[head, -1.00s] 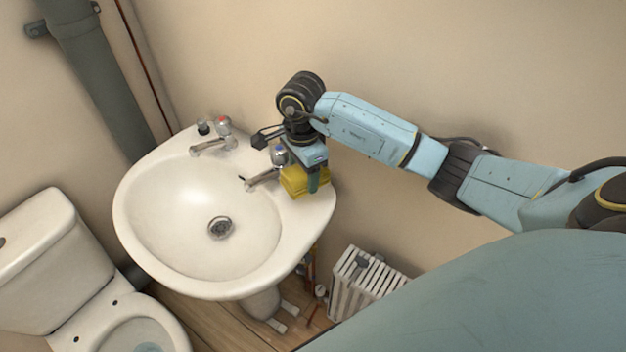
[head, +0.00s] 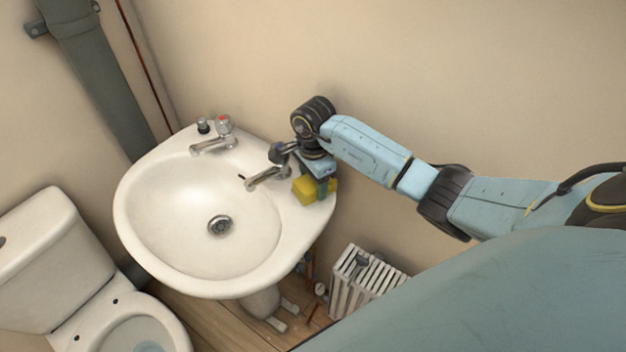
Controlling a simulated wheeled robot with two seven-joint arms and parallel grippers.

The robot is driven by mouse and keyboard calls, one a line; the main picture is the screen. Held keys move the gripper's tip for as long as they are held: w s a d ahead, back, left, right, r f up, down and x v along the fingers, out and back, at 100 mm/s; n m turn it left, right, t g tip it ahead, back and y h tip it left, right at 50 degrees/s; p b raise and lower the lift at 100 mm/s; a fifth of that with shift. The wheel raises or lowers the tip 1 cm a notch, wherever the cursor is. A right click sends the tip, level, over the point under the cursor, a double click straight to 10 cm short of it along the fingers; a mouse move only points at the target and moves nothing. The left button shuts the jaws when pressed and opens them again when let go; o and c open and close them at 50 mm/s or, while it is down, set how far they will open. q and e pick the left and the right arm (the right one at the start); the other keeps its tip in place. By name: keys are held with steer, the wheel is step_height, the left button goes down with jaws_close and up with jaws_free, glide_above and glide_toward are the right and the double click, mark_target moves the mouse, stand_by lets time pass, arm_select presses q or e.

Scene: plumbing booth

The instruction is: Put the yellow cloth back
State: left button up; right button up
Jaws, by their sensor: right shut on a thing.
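The yellow cloth (head: 307,190) is a small folded block at the right rim of the white washbasin (head: 150,247). My right gripper (head: 318,184) points down from above and is shut on the cloth. The fingers and wrist hide part of the cloth. I cannot tell whether the cloth touches the rim or is just above it. My left gripper is not in view.
The right tap (head: 264,178) stands close to the left of the gripper. The left tap (head: 212,146) has a red mark, with a dark plug (head: 203,126) beside it. A radiator (head: 365,280) is below right, a toilet (head: 40,262) at left. The bowl is empty.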

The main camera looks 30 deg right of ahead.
steer(key=shift+f, duration=0.2)
steer(key=o, duration=0.9)
steer(key=shift+r, duration=0.1)
steer(key=shift+o, duration=0.2)
step_height(320, 180, up, 12)
steer(key=p, duration=0.8)
steer(key=shift+r+p, duration=0.15)
steer(key=shift+p, duration=0.15)
